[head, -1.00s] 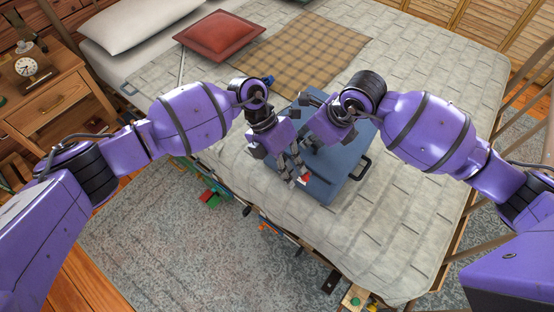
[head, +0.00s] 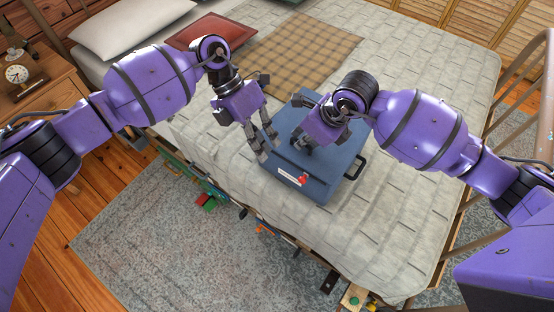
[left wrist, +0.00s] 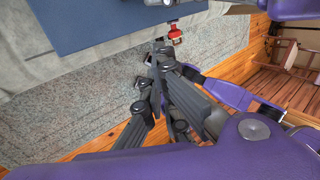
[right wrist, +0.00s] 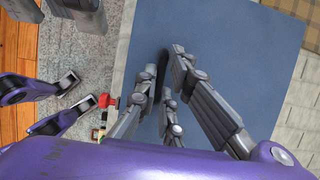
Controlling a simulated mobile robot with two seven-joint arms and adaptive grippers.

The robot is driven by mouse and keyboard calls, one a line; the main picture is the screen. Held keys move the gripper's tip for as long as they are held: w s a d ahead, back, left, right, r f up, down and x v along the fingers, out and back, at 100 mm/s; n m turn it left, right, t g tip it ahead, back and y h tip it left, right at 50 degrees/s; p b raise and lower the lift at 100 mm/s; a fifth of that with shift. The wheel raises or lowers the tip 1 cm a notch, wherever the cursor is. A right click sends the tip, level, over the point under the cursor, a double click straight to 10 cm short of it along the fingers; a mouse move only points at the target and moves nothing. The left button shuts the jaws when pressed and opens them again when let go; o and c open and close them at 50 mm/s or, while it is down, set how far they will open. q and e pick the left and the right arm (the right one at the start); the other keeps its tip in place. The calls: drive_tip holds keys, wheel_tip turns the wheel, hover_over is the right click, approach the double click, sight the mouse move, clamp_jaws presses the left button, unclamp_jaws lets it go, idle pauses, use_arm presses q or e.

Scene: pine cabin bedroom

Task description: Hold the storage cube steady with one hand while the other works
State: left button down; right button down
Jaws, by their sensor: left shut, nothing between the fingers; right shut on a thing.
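The storage cube (head: 325,172) is a blue box on the bed, with a dark handle on its right side. Its near side carries a white label and a small red part (head: 302,180), which also shows in the left wrist view (left wrist: 175,33). My right gripper (head: 301,142) is over the cube's top, shut on part of it; the gripped part is mostly hidden by the fingers. In the right wrist view the blue top (right wrist: 225,50) lies under the fingers. My left gripper (head: 267,147) is shut and empty, beside the cube's left near edge.
The grey quilted bed (head: 400,225) has free room right of the cube. A plaid blanket (head: 305,50), a red cushion (head: 205,32) and a white pillow (head: 130,30) lie behind. Small coloured items (head: 207,200) are along the bed's near side, above a grey rug (head: 140,230).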

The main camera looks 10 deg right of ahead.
sight(304, 177)
drive_tip(key=shift+f, duration=0.1)
use_arm(q)
drive_tip(key=s+a+f+n+g+h, duration=0.1)
drive_tip(key=s+f+n+h, duration=0.35)
drive_tip(key=s+n, duration=0.35)
drive_tip(key=s+a+f+n+h, duration=0.1)
drive_tip(key=s+f+n+h, duration=0.35)
drive_tip(key=s+n, duration=0.4)
drive_tip(key=w+a+r+n+t+h, duration=0.15)
drive_tip(key=w+n+t, duration=0.3)
drive_tip(key=n, duration=0.65)
drive_tip(key=w+a+f+n+t, duration=0.1)
drive_tip(key=w+a+n+t, duration=0.3)
drive_tip(key=n, duration=0.7)
drive_tip(key=w+a+r+n+t, duration=0.1)
drive_tip(key=w+n+t, duration=0.2)
drive_tip(key=n+t, duration=0.55)
drive_tip(key=w+d+n, duration=0.1)
drive_tip(key=d, duration=0.2)
drive_tip(key=d+g, duration=0.1)
drive_tip(key=d, duration=0.3)
drive_tip(key=w+d+f+n+g, duration=0.1)
drive_tip(key=d, duration=0.3)
drive_tip(key=shift+w+n, duration=0.3)
drive_tip(key=shift+w, duration=0.05)
drive_tip(key=shift+s+d, duration=0.4)
drive_tip(key=shift+s, duration=0.05)
